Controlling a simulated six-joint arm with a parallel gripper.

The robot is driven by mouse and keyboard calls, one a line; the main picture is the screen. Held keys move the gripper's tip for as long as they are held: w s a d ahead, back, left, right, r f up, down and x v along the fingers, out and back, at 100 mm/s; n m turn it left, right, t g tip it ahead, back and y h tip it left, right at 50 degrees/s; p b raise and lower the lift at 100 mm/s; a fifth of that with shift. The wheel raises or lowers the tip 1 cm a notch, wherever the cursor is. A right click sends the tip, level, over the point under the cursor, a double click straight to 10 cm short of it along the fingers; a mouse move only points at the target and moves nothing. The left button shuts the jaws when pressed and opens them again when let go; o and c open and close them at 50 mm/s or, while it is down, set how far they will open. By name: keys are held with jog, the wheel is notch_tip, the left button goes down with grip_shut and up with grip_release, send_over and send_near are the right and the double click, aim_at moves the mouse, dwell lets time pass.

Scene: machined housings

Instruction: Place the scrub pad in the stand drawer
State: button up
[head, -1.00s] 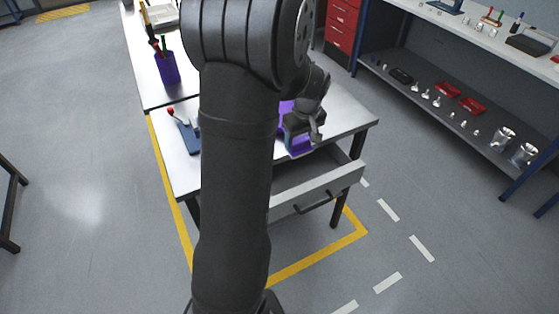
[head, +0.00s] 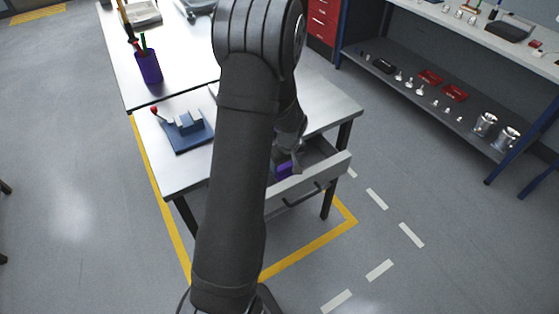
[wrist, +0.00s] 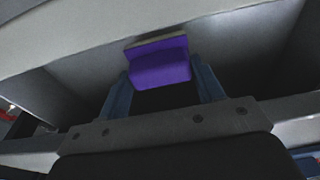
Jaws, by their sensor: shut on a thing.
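The scrub pad (wrist: 160,64), a purple block with a thin tan layer along one side, is between the two fingers of my gripper (wrist: 163,84) in the wrist view. My gripper is shut on it. In the head view, the purple pad (head: 284,169) shows low inside the open stand drawer (head: 318,176), behind its front panel. My gripper (head: 291,163) reaches down into the drawer there, with its fingers mostly hidden. The pad's underside is hidden, so I cannot tell whether it touches the drawer floor. My arm hides the drawer's left part.
A blue fixture with a red-knobbed lever (head: 186,128) stands on the stand top, left of my arm. A purple pen cup (head: 148,67) stands on the bench behind. A shelf with red trays (head: 430,77) is at right. The stand top's right part is clear.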

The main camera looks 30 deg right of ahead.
jog(key=w, duration=0.1)
jog(key=w+f, duration=0.1)
jog(key=w, duration=0.1)
jog(key=shift+w+f, duration=0.1)
jog(key=o, duration=0.9)
jog(key=shift+f, duration=0.1)
jog(key=shift+o, duration=0.2)
notch_tip(320, 180, up, 12)
jog(key=s, duration=0.2)
